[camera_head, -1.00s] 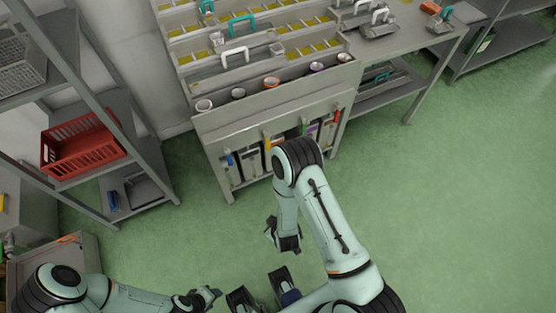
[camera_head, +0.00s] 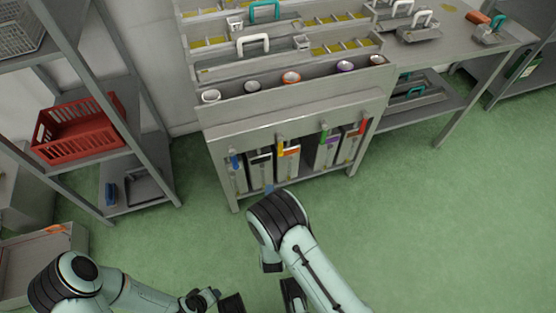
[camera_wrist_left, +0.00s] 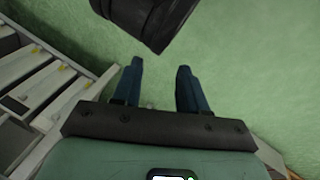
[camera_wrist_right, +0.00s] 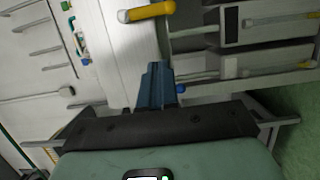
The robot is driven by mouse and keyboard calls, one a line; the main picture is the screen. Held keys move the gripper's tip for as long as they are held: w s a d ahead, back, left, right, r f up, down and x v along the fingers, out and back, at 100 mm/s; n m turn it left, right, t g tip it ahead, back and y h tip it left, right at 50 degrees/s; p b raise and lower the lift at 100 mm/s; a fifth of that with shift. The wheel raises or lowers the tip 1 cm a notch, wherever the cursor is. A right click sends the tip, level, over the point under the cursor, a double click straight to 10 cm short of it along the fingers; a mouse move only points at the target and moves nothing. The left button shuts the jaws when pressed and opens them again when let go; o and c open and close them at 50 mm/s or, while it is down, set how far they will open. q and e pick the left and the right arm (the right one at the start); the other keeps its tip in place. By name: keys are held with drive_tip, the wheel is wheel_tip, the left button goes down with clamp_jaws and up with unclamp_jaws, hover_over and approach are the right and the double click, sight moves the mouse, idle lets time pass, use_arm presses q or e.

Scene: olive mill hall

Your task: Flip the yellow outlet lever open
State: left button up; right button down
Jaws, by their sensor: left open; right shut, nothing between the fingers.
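The yellow outlet lever (camera_head: 280,145) hangs down on the front of the grey metal bench, between the blue lever and the green lever. In the right wrist view the yellow lever (camera_wrist_right: 151,11) lies across the top, beyond my fingertips and apart from them. My right gripper (camera_wrist_right: 157,75) is shut and empty, pointing towards the bench front. In the head view only the blue tip of my right gripper (camera_head: 269,189) shows above my arm, which hides the rest. My left gripper (camera_wrist_left: 160,70) is open and empty over the green floor, away from the bench.
A blue lever (camera_head: 233,160), green lever (camera_head: 323,132) and red lever (camera_head: 363,126) line the same front. Several upright containers stand below them, one with an orange label (camera_head: 289,151). A shelf with a red crate (camera_head: 80,135) stands left. Floor at right is clear.

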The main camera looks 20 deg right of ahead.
drive_tip(key=shift+w, duration=0.1)
drive_tip(key=b, duration=0.2)
approach(280, 152)
drive_tip(key=w+a, duration=0.2)
drive_tip(key=a, duration=0.2)
use_arm(q)
drive_tip(key=shift+g, duration=0.4)
drive_tip(key=f, duration=0.1)
drive_tip(key=s+a+f+b, duration=0.1)
drive_tip(key=f, duration=0.3)
drive_tip(key=shift+s+a, duration=0.15)
drive_tip(key=shift+a, duration=0.2)
use_arm(e)
drive_tip(key=w+d, duration=0.4)
drive_tip(key=w, duration=0.1)
drive_tip(key=shift+d, duration=0.25)
use_arm(q)
drive_tip(key=shift+r, duration=0.15)
use_arm(e)
drive_tip(key=shift+s+d+f+n+t, duration=0.15)
drive_tip(key=shift+d+n, duration=0.1)
drive_tip(key=shift+n, duration=0.25)
drive_tip(key=shift+w+d+r+n+t, duration=0.15)
drive_tip(key=shift+d+n, duration=0.15)
drive_tip(key=shift+n, duration=0.2)
